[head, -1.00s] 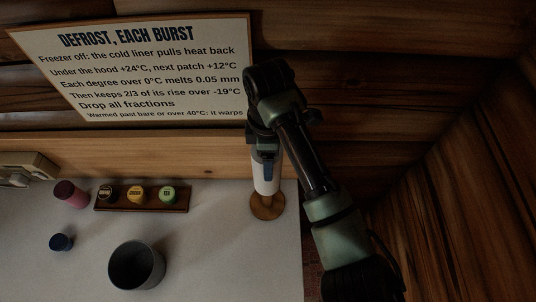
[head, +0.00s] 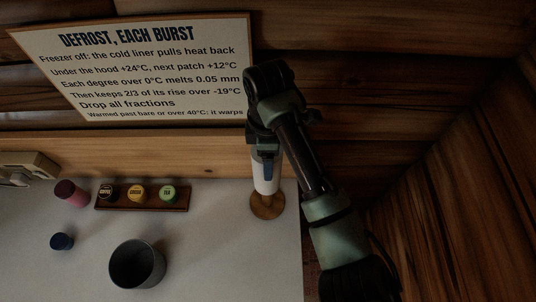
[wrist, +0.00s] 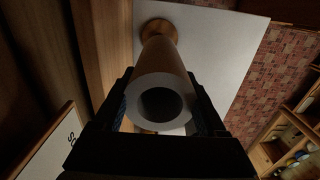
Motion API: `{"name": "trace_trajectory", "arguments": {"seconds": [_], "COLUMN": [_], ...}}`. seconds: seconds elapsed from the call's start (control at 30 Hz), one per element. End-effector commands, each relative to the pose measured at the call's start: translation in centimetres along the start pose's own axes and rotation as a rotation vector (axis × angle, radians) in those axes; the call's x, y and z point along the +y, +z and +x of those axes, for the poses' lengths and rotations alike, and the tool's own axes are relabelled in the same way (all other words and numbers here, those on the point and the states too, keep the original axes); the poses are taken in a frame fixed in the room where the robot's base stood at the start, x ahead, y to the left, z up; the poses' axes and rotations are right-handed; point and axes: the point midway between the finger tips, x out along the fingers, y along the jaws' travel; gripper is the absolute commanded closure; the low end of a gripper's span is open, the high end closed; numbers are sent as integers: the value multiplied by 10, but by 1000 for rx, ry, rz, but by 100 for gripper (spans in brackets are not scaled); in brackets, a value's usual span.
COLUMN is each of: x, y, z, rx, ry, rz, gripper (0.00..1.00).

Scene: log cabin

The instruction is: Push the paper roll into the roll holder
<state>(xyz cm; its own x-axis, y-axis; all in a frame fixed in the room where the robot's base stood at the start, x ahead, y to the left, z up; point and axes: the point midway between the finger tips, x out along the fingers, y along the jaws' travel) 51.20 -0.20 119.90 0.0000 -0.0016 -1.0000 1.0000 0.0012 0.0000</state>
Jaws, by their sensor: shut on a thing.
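The white paper roll (head: 263,180) is upright, with its lower end over the round wooden base of the roll holder (head: 268,210). In the wrist view I look down on the roll (wrist: 163,72) and its dark open core; the wooden base (wrist: 159,26) shows past its far end. I cannot tell whether the roll touches the base, and no post shows in the core. My gripper (head: 264,158) is shut on the upper part of the roll. In the wrist view its fingers (wrist: 161,112) lie on both sides of the roll.
A wooden rack (head: 142,208) with round-lidded jars stands left of the holder. A dark grey cup (head: 136,266), a blue small container (head: 61,242) and a pink one (head: 70,193) are further left. The counter edge is just right of the holder; a log wall rises behind.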

Motion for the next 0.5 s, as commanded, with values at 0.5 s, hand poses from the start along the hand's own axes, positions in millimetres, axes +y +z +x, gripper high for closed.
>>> {"name": "trace_trajectory", "arguments": {"seconds": [0.5], "x": [0], "y": [0], "z": [14], "rx": [0], "ry": [0], "rz": [0], "gripper": [100]}}
